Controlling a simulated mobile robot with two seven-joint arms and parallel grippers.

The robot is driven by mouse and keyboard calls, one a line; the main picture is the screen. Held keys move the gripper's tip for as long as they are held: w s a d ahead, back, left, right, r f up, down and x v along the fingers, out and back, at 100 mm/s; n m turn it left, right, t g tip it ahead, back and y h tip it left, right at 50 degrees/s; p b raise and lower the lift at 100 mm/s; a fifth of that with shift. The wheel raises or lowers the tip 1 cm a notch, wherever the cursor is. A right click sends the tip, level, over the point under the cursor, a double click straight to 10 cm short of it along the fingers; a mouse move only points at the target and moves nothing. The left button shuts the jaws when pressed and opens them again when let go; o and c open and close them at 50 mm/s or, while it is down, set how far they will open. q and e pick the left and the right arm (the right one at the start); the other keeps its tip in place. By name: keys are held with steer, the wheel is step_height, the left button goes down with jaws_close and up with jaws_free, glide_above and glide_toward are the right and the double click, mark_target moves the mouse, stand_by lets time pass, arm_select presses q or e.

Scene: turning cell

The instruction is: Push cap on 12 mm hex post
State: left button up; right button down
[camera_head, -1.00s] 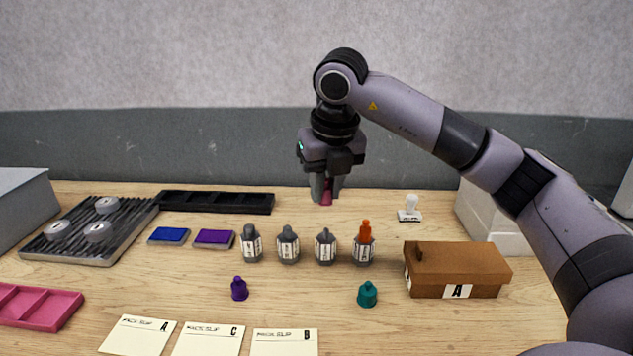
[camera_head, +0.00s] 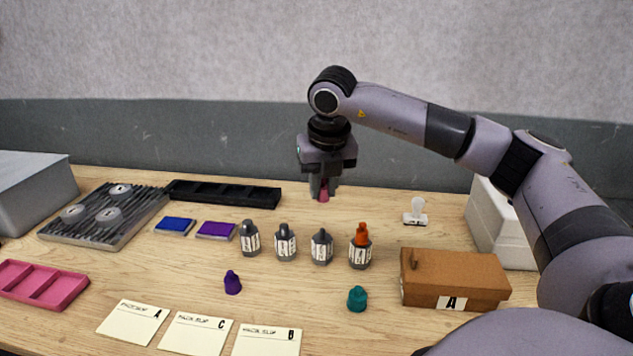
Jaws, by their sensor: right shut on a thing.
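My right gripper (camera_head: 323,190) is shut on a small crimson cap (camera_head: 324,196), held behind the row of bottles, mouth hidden. Several dark grey bottles with white labels stand upright in the middle: one at the left (camera_head: 250,239), a second (camera_head: 286,243), a third (camera_head: 321,247), and one at the right wearing an orange cap (camera_head: 362,235). The label text is too small to read, so I cannot tell which post is 12 mm. A purple cap (camera_head: 233,283) and a teal cap (camera_head: 357,299) stand loose in front. My left gripper is out of view.
A brown box marked A (camera_head: 455,279) stands right of the bottles, a white stamp (camera_head: 416,213) behind it. Two ink pads (camera_head: 216,231), a ribbed tray with grey discs (camera_head: 85,239), a black rack (camera_head: 222,194) and a pink tray (camera_head: 40,284) lie left. Paper slips (camera_head: 197,334) lie in front.

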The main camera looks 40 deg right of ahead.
mark_target(323, 229)
steer(key=shift+f, duration=0.2)
steer(key=shift+f+b, duration=2.3)
steer(key=shift+f, duration=0.65)
steer(key=shift+f+b, duration=0.7)
stand_by(0.4)
steer(key=shift+c, duration=2.1)
jaws_free()
steer(key=shift+r, duration=0.2)
